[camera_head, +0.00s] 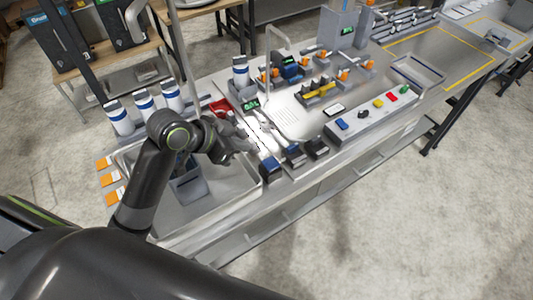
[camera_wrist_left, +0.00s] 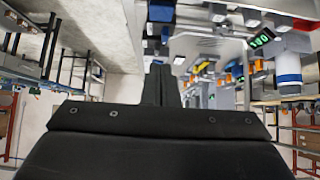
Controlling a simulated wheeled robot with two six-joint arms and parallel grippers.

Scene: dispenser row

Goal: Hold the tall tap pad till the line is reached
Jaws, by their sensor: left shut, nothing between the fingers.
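My left gripper (camera_head: 243,139) reaches over the counter's near left part, just right of the sink. Its closed dark fingers (camera_wrist_left: 161,84) show in the left wrist view with nothing between them. A tall thin arched tap (camera_head: 268,60) stands behind the gripper, and a grey upright pole rises further left. Several dark-topped blocks, one of them a blue-black block (camera_head: 270,168), line the front edge right of the gripper. I cannot tell which is the tall tap's pad, or whether the gripper touches one. A grey container (camera_head: 188,187) stands in the sink; its fill line is not readable.
The metal sink (camera_head: 247,197) lies at the left. White-and-blue canisters (camera_head: 145,103) stand behind it, and another canister (camera_head: 240,74) stands near a green display (camera_head: 250,104). A panel with coloured buttons (camera_head: 375,117) is at the right. The floor in front is clear.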

